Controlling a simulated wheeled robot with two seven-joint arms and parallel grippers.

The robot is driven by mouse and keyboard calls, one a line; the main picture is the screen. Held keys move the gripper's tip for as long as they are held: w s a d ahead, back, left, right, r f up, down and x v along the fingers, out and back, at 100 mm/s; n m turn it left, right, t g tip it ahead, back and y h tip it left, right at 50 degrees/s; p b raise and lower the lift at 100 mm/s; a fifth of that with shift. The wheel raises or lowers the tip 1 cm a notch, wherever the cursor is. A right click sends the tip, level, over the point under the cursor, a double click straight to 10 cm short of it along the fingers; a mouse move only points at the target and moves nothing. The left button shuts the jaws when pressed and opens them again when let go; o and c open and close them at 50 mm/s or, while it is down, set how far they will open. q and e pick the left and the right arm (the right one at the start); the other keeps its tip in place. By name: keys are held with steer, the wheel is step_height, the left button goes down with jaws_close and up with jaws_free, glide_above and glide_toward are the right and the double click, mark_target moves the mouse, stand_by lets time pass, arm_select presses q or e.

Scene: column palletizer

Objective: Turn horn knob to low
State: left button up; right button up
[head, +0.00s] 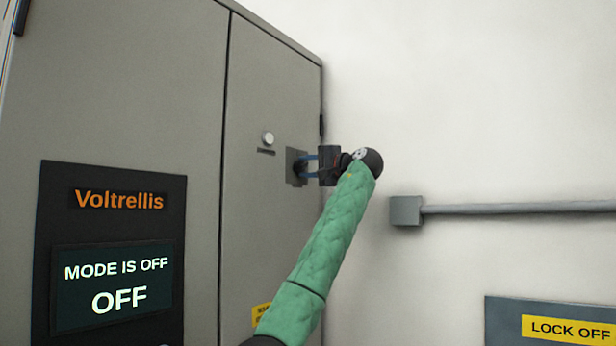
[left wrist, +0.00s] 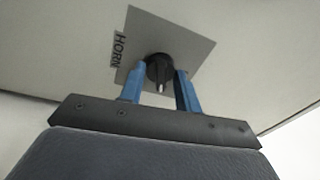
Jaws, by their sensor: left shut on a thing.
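The horn knob (left wrist: 158,68) is a dark round knob on a square grey plate (left wrist: 186,40) with a "HORN" label (left wrist: 118,50) beside it in the left wrist view. A pale mark on the knob points toward the bottom of that view. My left gripper (left wrist: 162,76) has its two blue fingers on either side of the knob and is shut on it. In the head view, my left gripper (head: 303,166) reaches the plate (head: 291,154) from the right, and the knob is mostly hidden by the fingers. No low marking is legible. My right gripper is not in view.
The plate is on the grey cabinet's door (head: 262,80). A round white button (head: 267,138) sits up and left of it. A Voltrellis screen (head: 117,285) reads "MODE IS OFF". A pipe (head: 520,208) runs along the white wall, above a "LOCK OFF" sign (head: 568,329).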

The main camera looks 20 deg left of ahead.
arm_select(q)
steer(key=shift+f+n+b, duration=0.25)
steer(key=shift+n+b, duration=0.25)
steer(key=shift+n, duration=0.6)
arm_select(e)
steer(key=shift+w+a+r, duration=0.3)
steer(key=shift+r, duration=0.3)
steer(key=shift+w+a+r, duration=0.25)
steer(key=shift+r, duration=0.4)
arm_select(q)
steer(key=o, duration=1)
steer(key=shift+r, duration=0.1)
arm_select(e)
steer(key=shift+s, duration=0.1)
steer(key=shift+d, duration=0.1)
arm_select(q)
steer(key=shift+s+d, duration=0.1)
steer(key=shift+d, duration=0.05)
steer(key=shift+b+v, duration=1.75)
steer(key=shift+v, duration=1.95)
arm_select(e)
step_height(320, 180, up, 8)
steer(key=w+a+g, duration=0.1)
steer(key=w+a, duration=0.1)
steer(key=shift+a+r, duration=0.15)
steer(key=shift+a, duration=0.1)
